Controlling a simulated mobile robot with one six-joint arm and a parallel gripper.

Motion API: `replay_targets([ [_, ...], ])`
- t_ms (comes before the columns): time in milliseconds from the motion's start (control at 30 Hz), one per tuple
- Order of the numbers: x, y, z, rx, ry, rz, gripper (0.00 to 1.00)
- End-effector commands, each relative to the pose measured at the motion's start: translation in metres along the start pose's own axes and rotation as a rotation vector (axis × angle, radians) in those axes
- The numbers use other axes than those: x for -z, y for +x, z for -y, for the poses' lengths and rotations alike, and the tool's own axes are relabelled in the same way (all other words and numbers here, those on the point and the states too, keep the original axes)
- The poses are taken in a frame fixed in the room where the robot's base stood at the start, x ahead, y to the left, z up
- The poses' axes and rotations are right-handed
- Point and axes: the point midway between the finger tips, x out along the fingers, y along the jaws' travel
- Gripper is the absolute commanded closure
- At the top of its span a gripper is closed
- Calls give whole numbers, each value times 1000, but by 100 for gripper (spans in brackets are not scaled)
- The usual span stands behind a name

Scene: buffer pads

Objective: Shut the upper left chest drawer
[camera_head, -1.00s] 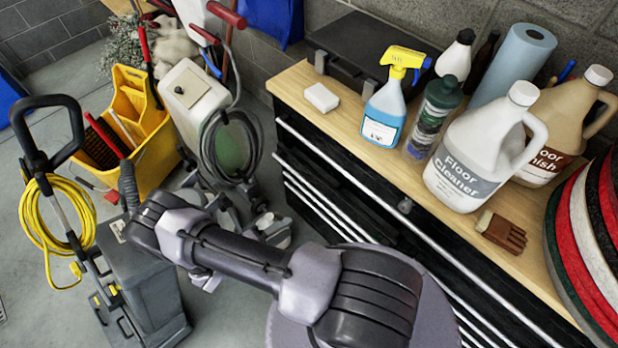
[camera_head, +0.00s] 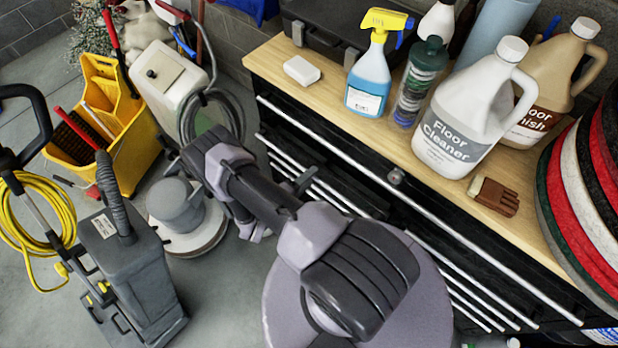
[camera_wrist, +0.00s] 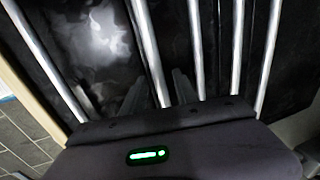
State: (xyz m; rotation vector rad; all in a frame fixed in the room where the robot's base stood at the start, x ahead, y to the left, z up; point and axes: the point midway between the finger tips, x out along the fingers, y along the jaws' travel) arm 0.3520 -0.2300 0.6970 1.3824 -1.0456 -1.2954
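The black chest has a wooden top (camera_head: 270,62) and long silver handle bars, and it runs diagonally through the head view. Its upper bar (camera_head: 335,148) lies just below the top, with a dark band of drawer front beneath its left part. I cannot tell how far the upper left drawer stands out. My gripper is largely hidden behind my arm in the head view. In the wrist view, the two grey fingers of my gripper (camera_wrist: 157,78) are apart, close to the drawer fronts, with one silver bar (camera_wrist: 149,48) between them. Contact with the bar cannot be made out.
A spray bottle (camera_head: 370,75), a floor cleaner jug (camera_head: 465,115) and a brown brush (camera_head: 494,196) stand on the chest top. A floor polisher (camera_head: 180,215), a grey machine (camera_head: 128,260) and a yellow mop bucket (camera_head: 135,135) crowd the floor at left. Round pads (camera_head: 590,200) stand at right.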

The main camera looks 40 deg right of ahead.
Motion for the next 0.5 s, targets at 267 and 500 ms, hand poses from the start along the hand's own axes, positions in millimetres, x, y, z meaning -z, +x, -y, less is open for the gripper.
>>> replay_targets([
  [267,0,0,0,0,0,0,74],
  [500,0,0,0,0,0,0,100],
])
